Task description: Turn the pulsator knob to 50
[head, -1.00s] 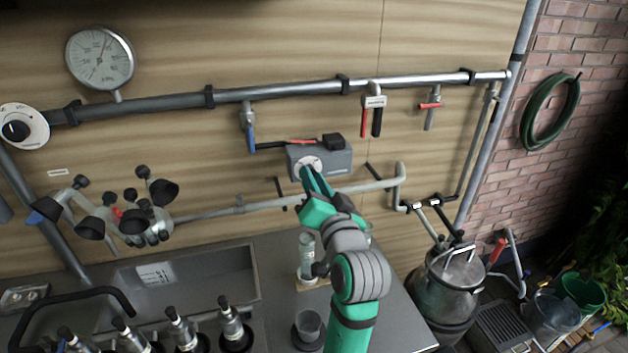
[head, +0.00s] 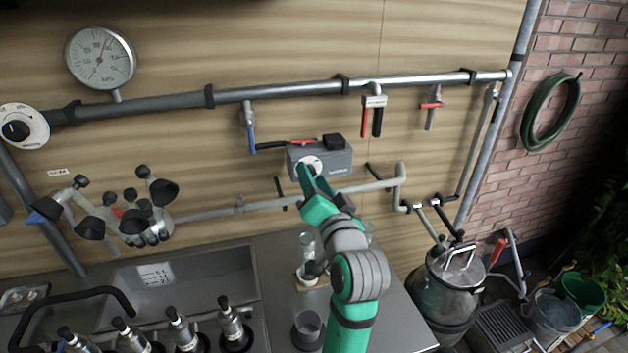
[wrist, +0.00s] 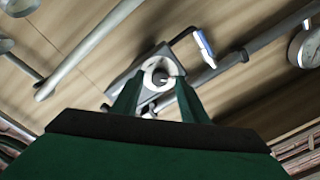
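The pulsator is a grey box (head: 335,160) on the wall below the long pipe. Its front has a white round dial (head: 314,161), partly covered by my green fingers in the head view. In the wrist view the dial is a white ring (wrist: 150,67) with a small dark knob (wrist: 160,77) at its centre. My gripper (head: 303,170) is at the dial. In the wrist view my gripper (wrist: 160,84) has its fingers apart, one on each side of the knob. Contact with the knob cannot be made out, and the dial's numbers are too small to read.
A black-and-red handle (head: 290,143) sits just above the box, and a blue-handled valve (head: 250,130) hangs to its left. A pipe (head: 370,187) runs just below. A glass jar (head: 307,262) and the steel counter (head: 275,255) lie under my arm.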

